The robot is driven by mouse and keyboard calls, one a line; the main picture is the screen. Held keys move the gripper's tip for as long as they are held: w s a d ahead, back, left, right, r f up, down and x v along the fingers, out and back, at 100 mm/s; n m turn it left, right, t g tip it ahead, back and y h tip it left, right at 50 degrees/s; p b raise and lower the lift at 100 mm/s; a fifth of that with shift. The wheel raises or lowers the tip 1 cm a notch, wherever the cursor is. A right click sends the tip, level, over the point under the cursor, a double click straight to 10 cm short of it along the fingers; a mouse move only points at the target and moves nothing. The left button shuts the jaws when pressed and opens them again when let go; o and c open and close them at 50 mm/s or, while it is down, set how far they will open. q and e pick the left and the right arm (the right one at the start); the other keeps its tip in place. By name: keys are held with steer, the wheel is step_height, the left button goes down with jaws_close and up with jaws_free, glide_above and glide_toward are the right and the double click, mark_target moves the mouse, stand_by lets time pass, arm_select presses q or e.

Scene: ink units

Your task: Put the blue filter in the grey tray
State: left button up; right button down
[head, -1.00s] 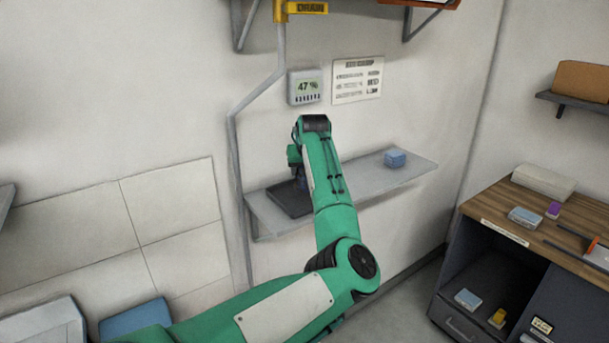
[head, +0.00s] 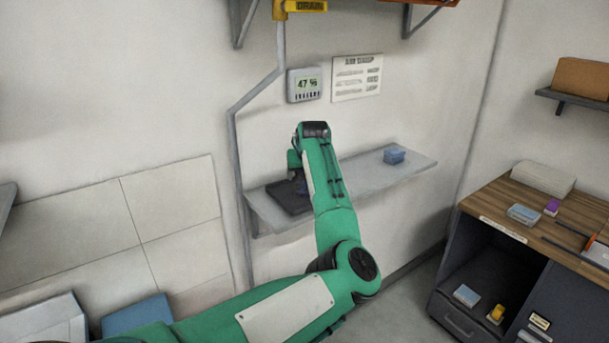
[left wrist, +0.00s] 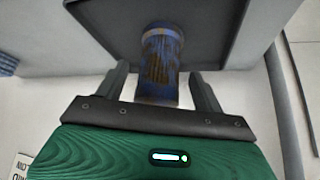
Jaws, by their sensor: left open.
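The blue filter (left wrist: 160,62) is a blue cylinder with a brownish ribbed side. In the left wrist view it is between the two fingers of my left gripper (left wrist: 163,82), with a gap showing on each side. The fingers are open. The dark grey tray (left wrist: 215,22) lies behind the filter in that view. In the head view the tray (head: 281,199) is on the left part of the wall shelf, partly hidden by my green arm. A bit of the filter (head: 302,188) shows there beside the arm. I cannot tell whether the filter touches the tray floor. My right gripper is not in view.
A pipe (head: 237,180) runs down the wall at the shelf's left end. A wooden-topped cabinet (head: 500,200) with several items stands at right.

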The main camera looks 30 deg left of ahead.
arm_select(q)
steer(key=b+v, duration=0.2)
steer(key=v, duration=0.9)
steer(key=shift+s+d+r, duration=0.15)
steer(key=shift+d+r, duration=0.05)
steer(key=shift+r, duration=0.1)
